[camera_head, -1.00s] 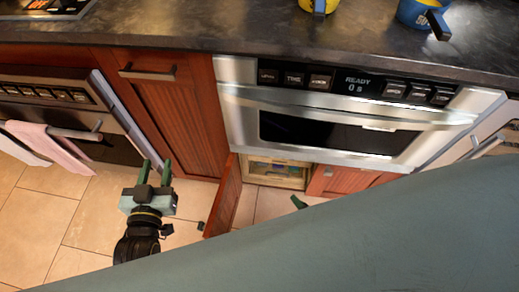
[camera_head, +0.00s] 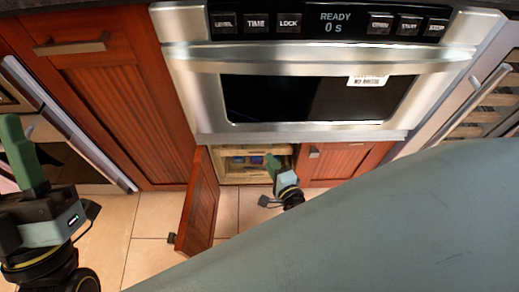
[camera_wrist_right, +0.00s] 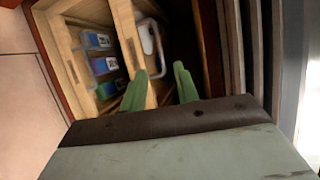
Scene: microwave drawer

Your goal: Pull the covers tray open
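Under the microwave, a low cabinet holds pale wooden trays. In the right wrist view, one tray (camera_wrist_right: 66,58) holds several small blue and green boxes, and a second wooden compartment (camera_wrist_right: 122,22) beside it holds a white rounded object (camera_wrist_right: 150,45). I cannot tell for sure which is the covers tray. My right gripper (camera_head: 272,168) is at the cabinet opening, in front of the wooden tray front (camera_head: 232,178). Its fingers (camera_wrist_right: 160,87) are apart near a wooden wall; contact is unclear. My left gripper (camera_head: 22,155) is at the far left, away from the cabinet, its fingers overlapping.
The red cabinet door (camera_head: 201,205) stands open on the left of the opening. A closed red door (camera_head: 340,163) is on the right. The microwave (camera_head: 310,98) hangs directly above. Tiled floor (camera_head: 150,215) lies in front.

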